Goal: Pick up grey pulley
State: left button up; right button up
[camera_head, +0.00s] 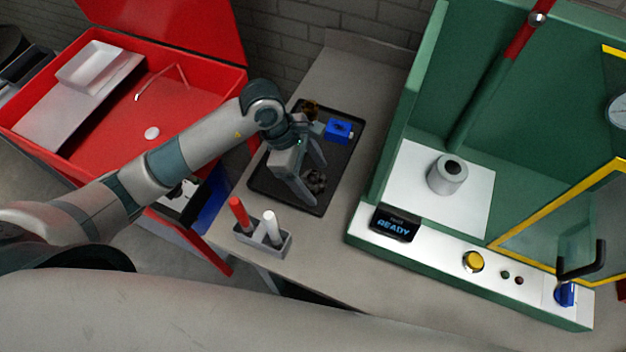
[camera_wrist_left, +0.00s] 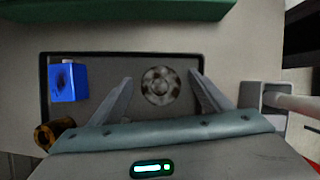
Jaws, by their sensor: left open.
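The grey pulley (camera_head: 316,181) lies on the dark tray (camera_head: 257,181), near the tray's front right part. In the left wrist view the pulley (camera_wrist_left: 161,86) shows as a round disc with several holes, lying between the two fingers and apart from both. My left gripper (camera_head: 316,192) is open and points down over the tray. In the left wrist view my left gripper (camera_wrist_left: 162,82) has its fingers spread on either side of the pulley. How high the fingertips are above the tray is hard to tell. My right gripper is not in view.
A blue block (camera_head: 338,130) and a brass-coloured part (camera_head: 310,108) lie at the tray's back. A holder (camera_head: 272,245) with a red and a white handle stands in front. A green press (camera_head: 400,150) with a grey cylinder (camera_head: 447,175) stands right; a red toolbox (camera_head: 190,90) stands left.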

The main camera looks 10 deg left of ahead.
aim_at(313, 180)
pick_arm(q)
jog(key=c, duration=1.5)
jog(key=shift+r, duration=0.1)
jog(key=shift+r+b, duration=0.55)
jog(key=shift+r, duration=0.1)
jog(key=r+b, duration=0.2)
jog(key=r, duration=0.1)
jog(key=shift+s+d, duration=0.1)
jog(key=shift+s, duration=0.3)
jog(key=shift+s+d+r+p, duration=0.35)
jog(key=shift+s+r+p, duration=0.25)
jog(key=shift+s+r, duration=0.85)
jog(key=shift+s+d+r+p, duration=0.4)
jog(key=shift+s+r+p, duration=0.3)
jog(key=shift+s, duration=1.4)
jog(key=shift+s+d+r+p, duration=0.35)
jog(key=shift+s+r+p, duration=0.2)
jog(key=shift+s+r, duration=0.9)
